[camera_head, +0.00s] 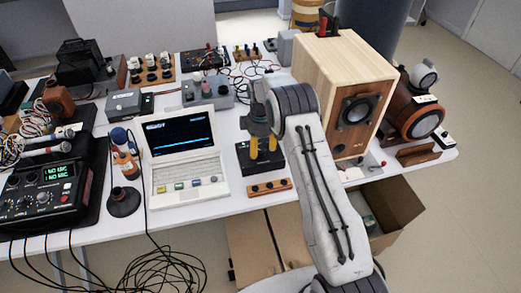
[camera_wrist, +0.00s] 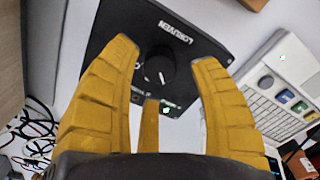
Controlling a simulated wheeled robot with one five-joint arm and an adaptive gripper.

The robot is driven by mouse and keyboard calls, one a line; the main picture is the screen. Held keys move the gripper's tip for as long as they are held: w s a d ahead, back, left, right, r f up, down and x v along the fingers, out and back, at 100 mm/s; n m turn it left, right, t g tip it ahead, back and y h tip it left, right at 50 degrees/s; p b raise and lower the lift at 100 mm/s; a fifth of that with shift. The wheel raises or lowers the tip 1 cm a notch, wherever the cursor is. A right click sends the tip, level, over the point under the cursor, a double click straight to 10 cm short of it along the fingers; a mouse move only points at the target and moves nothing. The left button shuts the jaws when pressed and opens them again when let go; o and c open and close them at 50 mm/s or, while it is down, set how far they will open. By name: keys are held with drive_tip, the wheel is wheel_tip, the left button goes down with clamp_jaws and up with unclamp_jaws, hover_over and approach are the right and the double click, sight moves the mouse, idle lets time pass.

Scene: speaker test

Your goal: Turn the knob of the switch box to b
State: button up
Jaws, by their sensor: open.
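The switch box is a black box (camera_head: 243,164) on the white table, between the laptop and the wooden speaker. In the wrist view the switch box (camera_wrist: 115,22) shows white lettering along one edge and a round black knob (camera_wrist: 158,66) with a white pointer line. The pointer is aimed toward the bottom of the picture, slightly right. The position letters are not readable. My gripper (camera_head: 263,150) is over the box, its yellow fingers pointing down. In the wrist view my gripper (camera_wrist: 163,54) is open, with fingers spread on both sides of the knob and no visible contact.
A white laptop (camera_head: 187,167) stands close on the left in the head view. A large wooden speaker (camera_head: 315,75) stands close on the right. A small orange block (camera_head: 269,187) lies in front of the box. Grey boxes (camera_head: 207,91) and cables are behind.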

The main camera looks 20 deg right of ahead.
drive_tip(key=shift+f, duration=1.15)
clamp_jaws()
